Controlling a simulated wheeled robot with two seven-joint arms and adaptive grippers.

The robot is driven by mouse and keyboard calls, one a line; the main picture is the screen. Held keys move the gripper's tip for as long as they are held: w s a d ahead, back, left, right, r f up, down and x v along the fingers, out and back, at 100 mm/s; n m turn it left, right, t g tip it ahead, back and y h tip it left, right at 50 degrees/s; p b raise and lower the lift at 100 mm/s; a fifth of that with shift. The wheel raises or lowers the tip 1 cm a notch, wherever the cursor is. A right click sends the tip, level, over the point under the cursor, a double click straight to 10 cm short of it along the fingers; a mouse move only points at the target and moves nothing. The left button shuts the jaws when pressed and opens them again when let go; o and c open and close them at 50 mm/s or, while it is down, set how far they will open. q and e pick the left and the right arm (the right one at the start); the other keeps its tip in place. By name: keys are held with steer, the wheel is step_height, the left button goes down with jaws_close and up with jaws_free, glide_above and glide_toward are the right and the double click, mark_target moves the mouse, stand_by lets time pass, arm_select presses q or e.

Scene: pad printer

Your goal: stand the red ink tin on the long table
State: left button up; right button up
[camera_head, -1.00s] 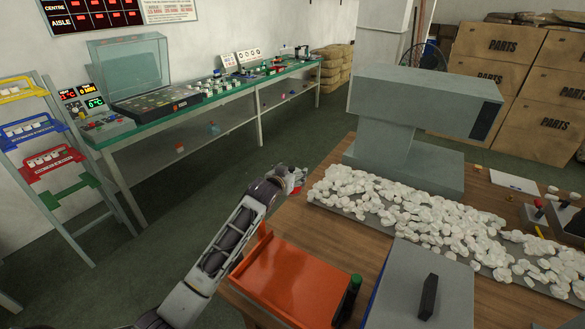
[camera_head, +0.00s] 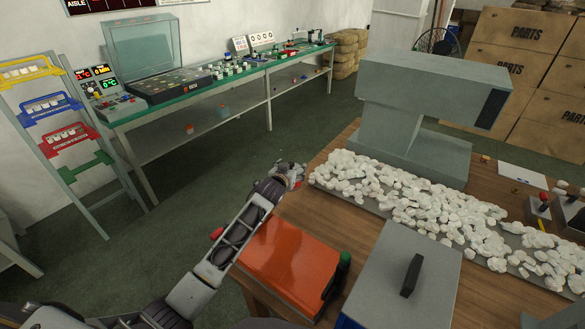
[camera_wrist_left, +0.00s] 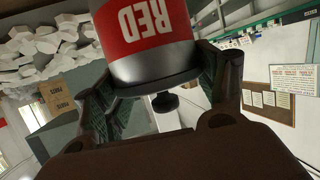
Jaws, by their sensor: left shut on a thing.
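The red ink tin (camera_wrist_left: 150,25) fills the top middle of the left wrist view, with a red band, upside-down "RED" lettering and a dark grey rim. My left gripper (camera_wrist_left: 163,85) is shut on it, with a finger on either side. In the head view my left gripper (camera_head: 291,174) is in the air over the aisle, by the far left corner of the wooden worktable; the tin is hard to make out there. The long table (camera_head: 200,97), green-topped, runs along the wall beyond the gripper. My right gripper is not in view.
The long table carries a clear-lidded case (camera_head: 145,55), a display unit (camera_head: 103,85) and many small items. The wooden worktable holds an orange box (camera_head: 290,258), a grey box (camera_head: 405,275), a tray of white pieces and a grey machine (camera_head: 415,120). Green floor lies open between the tables.

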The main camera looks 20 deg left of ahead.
arm_select(q)
steer(key=shift+a+f, duration=0.2)
steer(key=shift+n+y, duration=0.3)
steer(key=shift+y, duration=0.1)
stand_by(0.4)
